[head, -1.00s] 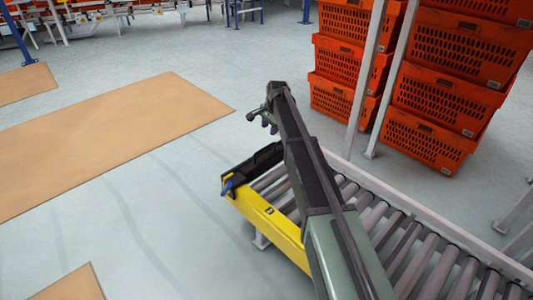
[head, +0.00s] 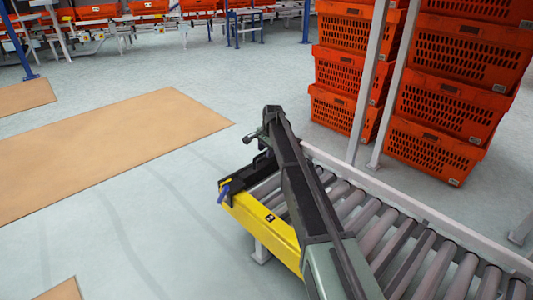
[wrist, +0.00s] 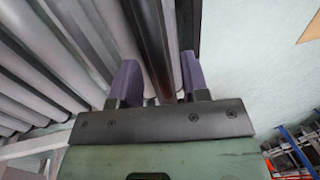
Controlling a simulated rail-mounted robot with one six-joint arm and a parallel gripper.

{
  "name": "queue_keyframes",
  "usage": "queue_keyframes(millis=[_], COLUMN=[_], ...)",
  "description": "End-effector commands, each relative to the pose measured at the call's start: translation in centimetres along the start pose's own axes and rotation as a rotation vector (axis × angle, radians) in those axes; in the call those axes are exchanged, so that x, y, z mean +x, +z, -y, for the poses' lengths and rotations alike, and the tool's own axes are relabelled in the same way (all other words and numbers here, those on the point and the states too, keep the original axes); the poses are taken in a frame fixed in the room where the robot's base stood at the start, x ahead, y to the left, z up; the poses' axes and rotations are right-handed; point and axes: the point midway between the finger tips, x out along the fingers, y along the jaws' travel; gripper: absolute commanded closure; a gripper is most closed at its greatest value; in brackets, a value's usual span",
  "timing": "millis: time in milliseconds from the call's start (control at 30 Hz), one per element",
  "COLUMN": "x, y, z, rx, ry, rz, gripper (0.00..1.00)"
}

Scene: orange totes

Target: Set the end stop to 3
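The end stop (head: 238,186) is a black piece at the far end of the roller conveyor, with a blue handle (head: 223,192) at its left end. A small label (head: 270,217) sits on the yellow side rail (head: 258,222); I cannot read a number. My arm hides part of the stop. My gripper is over the conveyor's far end, mostly hidden in the head view. In the wrist view its two purple fingers (wrist: 160,82) are apart, with a dark bar (wrist: 150,40) between them. I cannot tell whether they touch it.
Grey rollers (head: 395,240) run toward the lower right between the yellow rail and a pale far rail (head: 400,200). Stacked orange totes (head: 430,150) and upright posts (head: 370,85) stand behind it. Tan floor mats (head: 110,150) lie left, with open floor between.

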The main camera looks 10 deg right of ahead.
Motion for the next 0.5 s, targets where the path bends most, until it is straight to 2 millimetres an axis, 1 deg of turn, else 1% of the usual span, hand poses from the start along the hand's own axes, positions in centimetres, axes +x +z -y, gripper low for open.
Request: queue_keyframes(millis=[33,200,267,500], x=[-0.04,-0.03,-0.03,-0.03], y=[0.00,-0.01,-0.01,-0.01], z=[0.00,-0.01,-0.01,-0.04], rx=[0.000,0.000,0.000,0.000], ry=[0.000,0.000,0.000,0.000], rz=[0.000,0.000,0.000,0.000], gripper=[0.65,0.91,1.00,1.00])
